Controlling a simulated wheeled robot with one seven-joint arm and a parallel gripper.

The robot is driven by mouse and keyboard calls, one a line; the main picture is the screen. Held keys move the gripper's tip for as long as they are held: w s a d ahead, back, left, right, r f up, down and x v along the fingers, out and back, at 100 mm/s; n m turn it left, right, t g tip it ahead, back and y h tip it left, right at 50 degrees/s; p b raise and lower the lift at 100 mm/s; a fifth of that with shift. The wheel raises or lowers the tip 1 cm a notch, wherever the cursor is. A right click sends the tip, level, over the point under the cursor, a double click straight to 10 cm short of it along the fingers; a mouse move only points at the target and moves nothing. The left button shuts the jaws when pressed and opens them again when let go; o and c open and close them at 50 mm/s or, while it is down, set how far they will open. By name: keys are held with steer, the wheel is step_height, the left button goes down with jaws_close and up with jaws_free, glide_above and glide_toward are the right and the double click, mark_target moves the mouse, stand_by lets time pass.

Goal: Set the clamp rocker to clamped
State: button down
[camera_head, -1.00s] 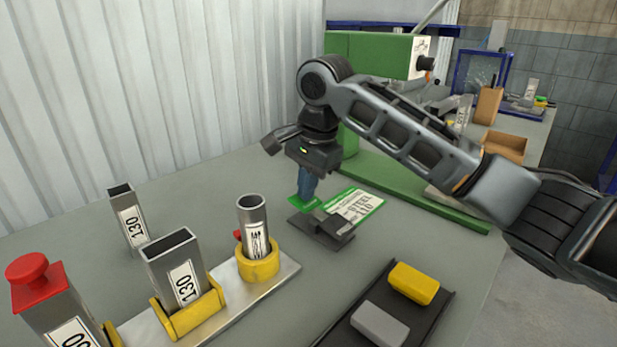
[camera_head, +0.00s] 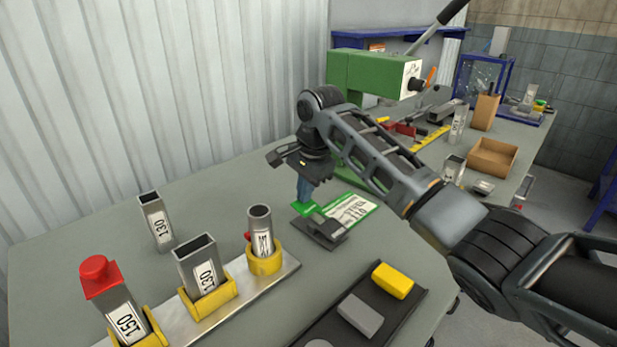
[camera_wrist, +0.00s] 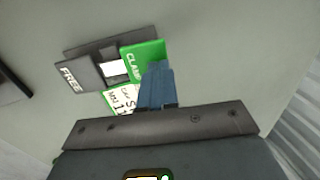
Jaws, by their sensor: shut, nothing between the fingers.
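The clamp rocker sits on a dark base (camera_head: 326,240) on the table. In the wrist view it has a dark half (camera_wrist: 80,75) marked "FREE" and a green half (camera_wrist: 134,60) whose visible letters read "CLAM". My gripper (camera_head: 303,200) points down with its fingers shut and empty, at the green half. In the wrist view the blue fingertips (camera_wrist: 155,70) overlap the green half's edge and hide part of its label. I cannot tell whether they touch it. Which half is pressed lower is hard to tell.
A green-edged label card (camera_head: 352,209) lies beside the rocker. A steel plate with yellow holders (camera_head: 265,262) carries metal tubes at the left front. A dark tray (camera_head: 410,300) with yellow and grey blocks lies at the front. A green press (camera_head: 365,75) stands behind.

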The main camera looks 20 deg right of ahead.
steer(key=shift+s+a+f+p, duration=0.15)
steer(key=shift+s+a+p, duration=0.1)
steer(key=shift+p, duration=0.3)
steer(key=shift+f+p, duration=0.25)
steer(key=shift+p, duration=0.15)
steer(key=shift+w+f+p, duration=0.35)
steer(key=shift+w+f, duration=0.05)
steer(key=shift+f, duration=0.5)
steer(key=shift+r+p, duration=0.4)
step_height(320, 180, up, 13)
steer(key=w+a, duration=0.1)
steer(key=w, duration=0.2)
steer(key=shift+a+r+p, duration=0.15)
steer(key=shift+r+p, duration=0.05)
steer(key=shift+p, duration=0.25)
